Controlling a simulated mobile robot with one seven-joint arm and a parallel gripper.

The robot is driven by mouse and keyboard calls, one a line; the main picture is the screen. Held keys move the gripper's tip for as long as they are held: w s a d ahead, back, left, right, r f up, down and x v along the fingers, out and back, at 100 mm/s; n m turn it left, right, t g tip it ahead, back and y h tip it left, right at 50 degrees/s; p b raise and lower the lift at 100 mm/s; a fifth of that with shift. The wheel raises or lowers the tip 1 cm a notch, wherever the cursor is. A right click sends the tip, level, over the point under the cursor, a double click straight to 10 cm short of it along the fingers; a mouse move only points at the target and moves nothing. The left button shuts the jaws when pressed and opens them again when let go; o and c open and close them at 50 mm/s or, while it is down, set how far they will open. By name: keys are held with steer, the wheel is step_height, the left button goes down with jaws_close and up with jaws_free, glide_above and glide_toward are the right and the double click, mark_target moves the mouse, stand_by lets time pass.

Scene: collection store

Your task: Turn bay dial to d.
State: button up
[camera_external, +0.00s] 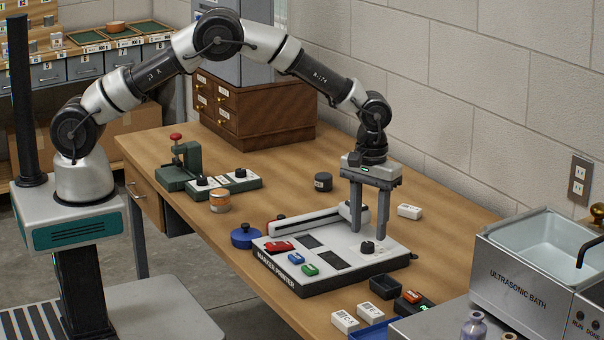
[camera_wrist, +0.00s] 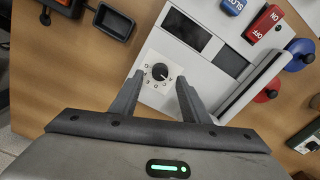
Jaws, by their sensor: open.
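A black dial knob (camera_external: 367,247) sits on a white plate at the right end of the marker printer (camera_external: 330,283). In the wrist view the knob (camera_wrist: 160,72) shows from above, with small marks around it that are too small to read. My gripper (camera_external: 369,236) points down over the dial with its fingers apart. In the wrist view its fingertips (camera_wrist: 160,79) lie on either side of the knob, with gaps between. I cannot tell whether they reach down to its height.
Red, blue and green buttons (camera_external: 310,269) and dark windows lie left of the dial. A black tray (camera_external: 385,287) stands in front and a white block (camera_external: 409,211) behind. A green press (camera_external: 190,165) with two more knobs is farther back. The ultrasonic bath (camera_external: 530,270) is at right.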

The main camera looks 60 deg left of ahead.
mark_target(368, 243)
steer(key=shift+f, duration=1.65)
steer(key=c, duration=1.1)
steer(key=shift+o, duration=0.2)
steer(key=m+b, duration=0.1)
steer(key=m, duration=0.5)
steer(key=shift+m, duration=0.3)
steer(key=m, duration=0.5)
steer(key=shift+m, duration=0.4)
